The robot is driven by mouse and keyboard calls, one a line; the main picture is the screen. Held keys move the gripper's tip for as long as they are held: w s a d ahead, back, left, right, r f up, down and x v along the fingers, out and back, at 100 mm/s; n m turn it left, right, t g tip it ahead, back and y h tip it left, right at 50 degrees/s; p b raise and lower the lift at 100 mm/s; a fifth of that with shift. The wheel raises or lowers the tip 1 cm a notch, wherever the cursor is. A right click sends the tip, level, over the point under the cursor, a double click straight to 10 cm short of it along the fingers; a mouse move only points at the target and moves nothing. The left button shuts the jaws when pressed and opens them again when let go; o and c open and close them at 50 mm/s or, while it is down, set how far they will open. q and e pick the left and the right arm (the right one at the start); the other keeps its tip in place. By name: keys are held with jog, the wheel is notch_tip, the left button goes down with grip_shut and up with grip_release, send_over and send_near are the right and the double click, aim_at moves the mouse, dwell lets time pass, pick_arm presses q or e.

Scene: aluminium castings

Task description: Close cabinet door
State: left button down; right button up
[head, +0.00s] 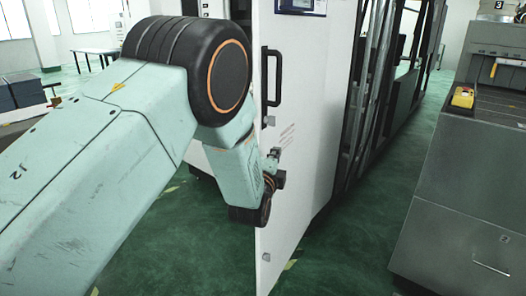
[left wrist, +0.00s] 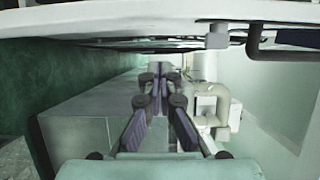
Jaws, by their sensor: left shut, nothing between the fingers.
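The white cabinet door (head: 305,130) stands open in the head view, its free edge towards me. It has a black bar handle (head: 274,76) and a small display near the top. My left arm reaches in from the left, and its wrist end overlaps the door's edge below the handle. The fingers are not clear there. In the left wrist view my left gripper (left wrist: 160,72) is shut and empty, its fingers pointing ahead. A white panel edge (left wrist: 120,28) crosses the top of that view, with a dark handle (left wrist: 262,48) at upper right. Contact with the door cannot be told.
A grey machine with a drawer (head: 460,190) and a yellow box (head: 463,97) stands at the right. Green floor (head: 365,225) is free between it and the door. A dark-framed enclosure (head: 385,80) runs behind the door. A table (head: 95,54) stands far left.

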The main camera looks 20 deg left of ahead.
aim_at(263, 150)
pick_arm(q)
jog(key=shift+w+a, duration=0.3)
jog(key=shift+a, duration=0.35)
jog(key=shift+w+a, duration=0.3)
jog(key=shift+a, duration=0.3)
jog(key=shift+w+a, duration=0.3)
jog(key=shift+a, duration=0.35)
